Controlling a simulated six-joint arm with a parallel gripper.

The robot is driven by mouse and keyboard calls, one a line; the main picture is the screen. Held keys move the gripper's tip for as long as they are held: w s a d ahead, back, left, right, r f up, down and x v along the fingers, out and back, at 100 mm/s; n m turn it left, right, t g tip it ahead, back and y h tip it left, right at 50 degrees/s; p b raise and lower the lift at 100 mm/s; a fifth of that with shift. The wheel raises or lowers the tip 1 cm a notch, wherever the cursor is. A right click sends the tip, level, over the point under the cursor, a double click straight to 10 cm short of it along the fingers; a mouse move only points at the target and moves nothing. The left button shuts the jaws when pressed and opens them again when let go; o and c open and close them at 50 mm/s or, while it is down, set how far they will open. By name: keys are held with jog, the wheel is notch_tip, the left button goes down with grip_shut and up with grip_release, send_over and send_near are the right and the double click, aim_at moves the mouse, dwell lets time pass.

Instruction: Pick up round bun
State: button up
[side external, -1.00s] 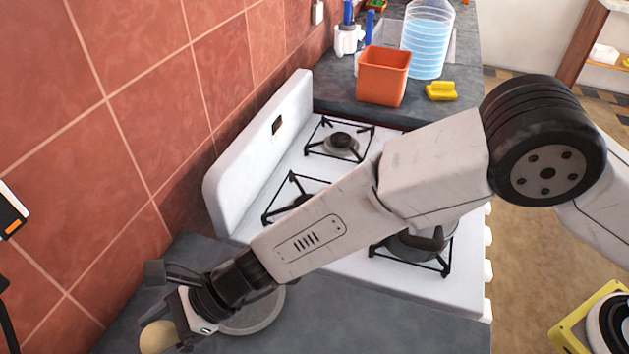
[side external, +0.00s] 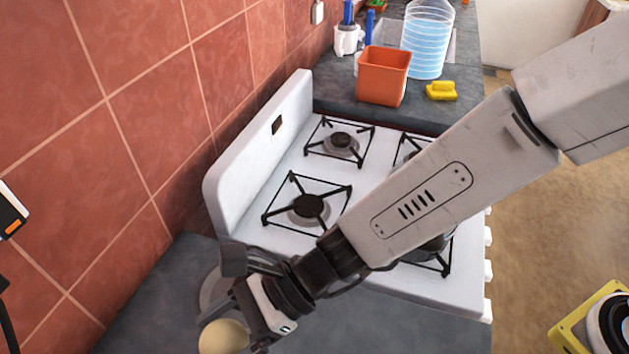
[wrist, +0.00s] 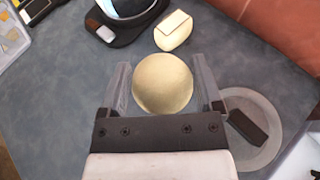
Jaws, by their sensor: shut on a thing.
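The round bun (wrist: 162,84) is a pale yellow ball between the two fingers of my gripper (wrist: 163,88) in the wrist view. My gripper is shut on it. In the side external view the bun (side external: 224,337) shows at the bottom edge, at the end of my gripper (side external: 240,325). The bun appears to be held above the grey counter, though the gap beneath it is hard to judge. The fingers are mostly hidden in the side external view.
A round grey plate (wrist: 262,115) with a dark block (wrist: 247,128) on it lies right of the gripper. A pale block (wrist: 173,31) and a black appliance (wrist: 130,12) are beyond the bun. The white stove (side external: 285,215) stands behind, with an orange container (side external: 384,76) and yellow sponge (side external: 441,91) further back.

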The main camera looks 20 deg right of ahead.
jog(key=shift+s+d+r, duration=0.1)
jog(key=shift+d, duration=0.1)
dwell(0.6)
jog(key=shift+w+d+r, duration=0.25)
jog(key=shift+w+d, duration=0.05)
jog(key=w+d+r+t, duration=0.1)
jog(key=w+d+r, duration=0.2)
jog(key=d, duration=0.4)
jog(key=w+d+r+m, duration=0.1)
jog(key=w+d+r, duration=0.1)
jog(key=d+r, duration=0.35)
jog(key=w+d+r+t, duration=0.1)
jog(key=w+d+r, duration=0.15)
jog(key=d, duration=0.65)
jog(key=s+d+r+m, duration=0.1)
jog(key=s+d, duration=0.4)
jog(key=d, duration=0.4)
jog(key=s+d+r+t, duration=0.1)
jog(key=s+d, duration=0.4)
jog(key=d, duration=0.5)
jog(key=shift+d+r+m, duration=0.15)
jog(key=shift+d+m, duration=0.15)
jog(key=shift+m, duration=0.1)
jog(key=shift+w, duration=0.15)
